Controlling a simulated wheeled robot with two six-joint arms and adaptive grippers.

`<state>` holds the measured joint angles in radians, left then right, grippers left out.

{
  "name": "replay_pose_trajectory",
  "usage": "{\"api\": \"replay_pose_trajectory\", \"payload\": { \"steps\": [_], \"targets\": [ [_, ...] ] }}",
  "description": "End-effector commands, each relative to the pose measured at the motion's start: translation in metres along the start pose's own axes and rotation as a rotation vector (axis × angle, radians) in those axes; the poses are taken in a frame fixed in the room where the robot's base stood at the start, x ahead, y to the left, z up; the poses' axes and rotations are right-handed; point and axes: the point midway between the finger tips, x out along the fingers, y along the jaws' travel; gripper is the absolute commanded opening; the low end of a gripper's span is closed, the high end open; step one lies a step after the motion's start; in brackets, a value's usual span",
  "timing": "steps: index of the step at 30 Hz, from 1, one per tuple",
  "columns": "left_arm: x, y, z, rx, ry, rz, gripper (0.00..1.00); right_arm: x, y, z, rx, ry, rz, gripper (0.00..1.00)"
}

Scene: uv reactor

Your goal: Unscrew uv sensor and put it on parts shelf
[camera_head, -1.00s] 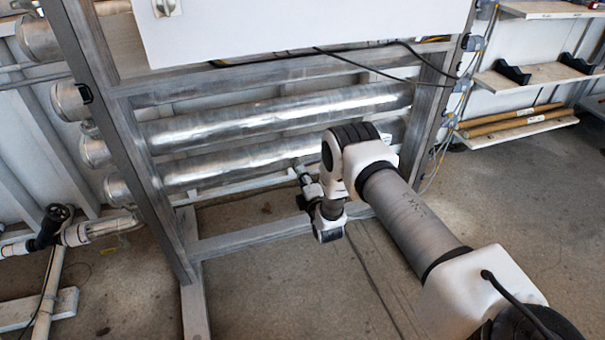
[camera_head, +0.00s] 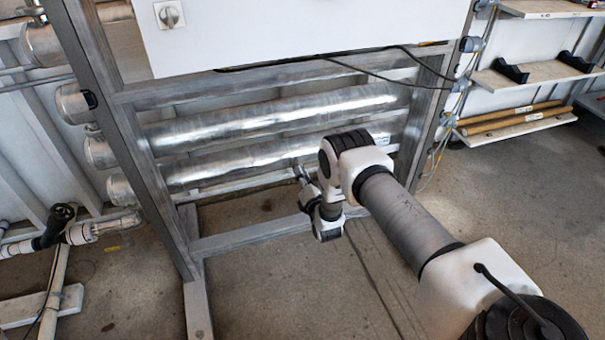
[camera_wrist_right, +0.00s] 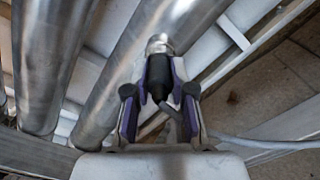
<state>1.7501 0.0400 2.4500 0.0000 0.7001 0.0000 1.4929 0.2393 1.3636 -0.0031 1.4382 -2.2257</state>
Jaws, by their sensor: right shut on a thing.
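The uv sensor (camera_wrist_right: 159,78) is a dark cylinder in the middle of the right wrist view, with a grey cable (camera_wrist_right: 230,138) running off to the right. A bright metal fitting (camera_wrist_right: 159,44) shows at its far end; I cannot tell whether the two are still joined. My right gripper (camera_wrist_right: 159,92) is shut on the sensor, with purple-lined fingers on both sides. In the head view my right gripper (camera_head: 302,174) is small, near the lowest reactor tube (camera_head: 225,165); the sensor is not clear there. My left gripper is not in view.
Wall shelves stand at the right: an upper one (camera_head: 545,8), a middle one (camera_head: 550,75) with black holders, and a lower one (camera_head: 515,126) with long tubes. A metal frame (camera_head: 135,160) surrounds the tubes. Open floor (camera_head: 500,220) lies at the right.

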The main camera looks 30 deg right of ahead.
Motion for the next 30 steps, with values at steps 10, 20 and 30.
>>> {"api": "replay_pose_trajectory", "payload": {
  "steps": [10,20,30],
  "targets": [
    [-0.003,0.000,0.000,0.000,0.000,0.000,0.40,0.001,0.002,0.001,-0.045,-0.002,0.003,0.00],
    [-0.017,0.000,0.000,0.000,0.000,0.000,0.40,0.001,0.003,0.001,-0.435,-0.003,0.003,0.00],
    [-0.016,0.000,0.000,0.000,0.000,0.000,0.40,0.002,0.002,0.001,-0.457,-0.004,0.003,0.53]
  ]
}}
